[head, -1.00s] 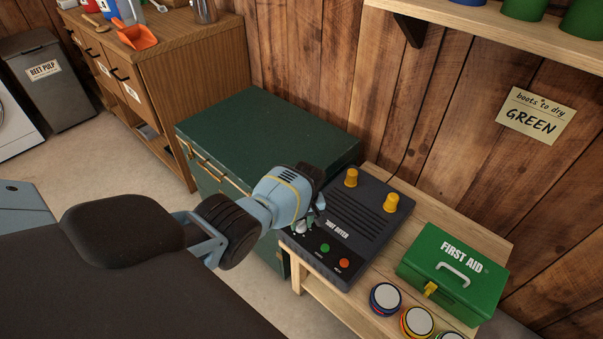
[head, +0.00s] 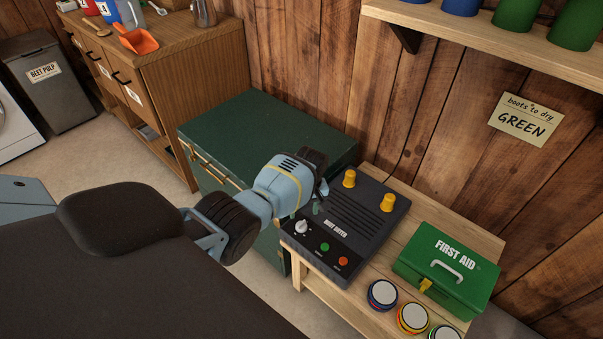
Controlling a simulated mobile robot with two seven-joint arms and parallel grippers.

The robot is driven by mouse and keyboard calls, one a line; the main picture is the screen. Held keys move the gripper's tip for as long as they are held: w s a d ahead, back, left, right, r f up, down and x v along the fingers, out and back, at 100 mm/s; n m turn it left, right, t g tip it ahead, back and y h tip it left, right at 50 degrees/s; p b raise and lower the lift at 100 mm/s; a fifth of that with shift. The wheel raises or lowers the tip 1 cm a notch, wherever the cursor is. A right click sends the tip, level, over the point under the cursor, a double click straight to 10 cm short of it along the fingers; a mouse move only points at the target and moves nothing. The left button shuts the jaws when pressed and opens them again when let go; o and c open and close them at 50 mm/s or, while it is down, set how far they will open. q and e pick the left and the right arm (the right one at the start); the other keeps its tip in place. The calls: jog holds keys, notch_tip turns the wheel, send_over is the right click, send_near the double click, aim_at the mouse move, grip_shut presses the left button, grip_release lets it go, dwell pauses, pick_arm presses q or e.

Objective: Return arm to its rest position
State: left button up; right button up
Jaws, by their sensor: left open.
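My left arm comes in from the left, and its gripper (head: 319,197) hangs over the left part of the black boot dryer (head: 352,222). The gripper is open and partly hidden behind its own wrist. No object shows between its fingers. The dryer has a white knob (head: 302,227), a green button (head: 325,247), a red-orange button (head: 343,261) and two yellow pegs. The knob is clear of the fingers, just below and left of them. My right gripper is not in view.
The dryer stands on a light wooden bench (head: 432,225) with a green first aid box (head: 446,270) and several round tins. A dark green chest (head: 265,135) stands behind my wrist. A shelf (head: 480,28) with blue and green boots or cups juts out above.

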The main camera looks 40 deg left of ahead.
pick_arm(q)
jog(key=shift+r, duration=0.7)
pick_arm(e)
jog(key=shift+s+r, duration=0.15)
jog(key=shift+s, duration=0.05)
pick_arm(q)
jog(key=shift+f, duration=0.1)
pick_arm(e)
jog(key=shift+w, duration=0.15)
